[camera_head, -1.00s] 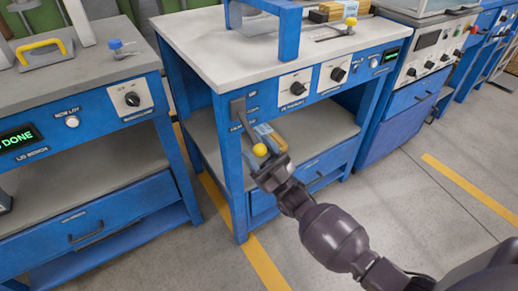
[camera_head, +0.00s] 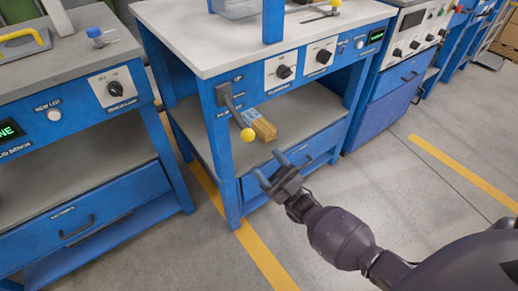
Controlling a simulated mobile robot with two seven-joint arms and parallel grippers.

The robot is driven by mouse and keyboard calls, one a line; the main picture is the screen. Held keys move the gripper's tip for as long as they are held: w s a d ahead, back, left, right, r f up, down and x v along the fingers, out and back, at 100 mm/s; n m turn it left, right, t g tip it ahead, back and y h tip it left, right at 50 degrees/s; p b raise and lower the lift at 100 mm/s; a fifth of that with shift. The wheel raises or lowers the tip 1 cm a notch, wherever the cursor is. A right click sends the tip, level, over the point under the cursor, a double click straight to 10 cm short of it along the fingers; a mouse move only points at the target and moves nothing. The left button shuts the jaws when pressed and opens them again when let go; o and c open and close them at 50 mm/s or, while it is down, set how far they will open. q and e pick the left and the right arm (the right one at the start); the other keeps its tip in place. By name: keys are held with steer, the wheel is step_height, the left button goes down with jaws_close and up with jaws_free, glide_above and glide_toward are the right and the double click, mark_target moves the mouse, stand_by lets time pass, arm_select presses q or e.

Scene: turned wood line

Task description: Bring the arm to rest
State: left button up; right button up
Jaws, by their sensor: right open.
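My right gripper (camera_head: 268,168) is in the camera_head view, in front of the blue bench (camera_head: 222,130) at the middle. Its two fingers are apart with nothing between them. Its arm comes in from the lower right. A lever with a yellow ball knob (camera_head: 248,135) hangs on the bench's front left post, its knob low. The gripper is below and right of the knob, apart from it. My left gripper is not in view.
A wooden block (camera_head: 262,129) shows behind the knob, over the lower shelf (camera_head: 285,118). Another blue bench (camera_head: 75,170) stands at left, a blue cabinet (camera_head: 392,110) at right. The grey floor (camera_head: 420,190) in front is clear.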

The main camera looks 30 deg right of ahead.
steer(key=shift+s+d+f, duration=0.2)
steer(key=shift+s+f, duration=0.2)
steer(key=shift+f, duration=0.1)
arm_select(q)
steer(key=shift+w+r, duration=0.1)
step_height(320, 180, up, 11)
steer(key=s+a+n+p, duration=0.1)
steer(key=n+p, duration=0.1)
steer(key=p, duration=1.8)
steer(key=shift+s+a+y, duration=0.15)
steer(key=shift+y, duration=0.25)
arm_select(e)
steer(key=s+r+m+g+h, duration=0.3)
steer(key=s+g+h, duration=0.1)
steer(key=s, duration=0.6)
steer(key=s+r+m+g+h, duration=0.3)
steer(key=s+g+h, duration=0.1)
steer(key=s, duration=0.7)
steer(key=s+r+m+g+h, duration=0.2)
steer(key=s+g, duration=0.4)
steer(key=s, duration=0.5)
steer(key=shift+a+r+m+h, duration=0.45)
steer(key=shift+r+h, duration=0.4)
steer(key=shift+h, duration=0.25)
steer(key=shift+w, duration=0.1)
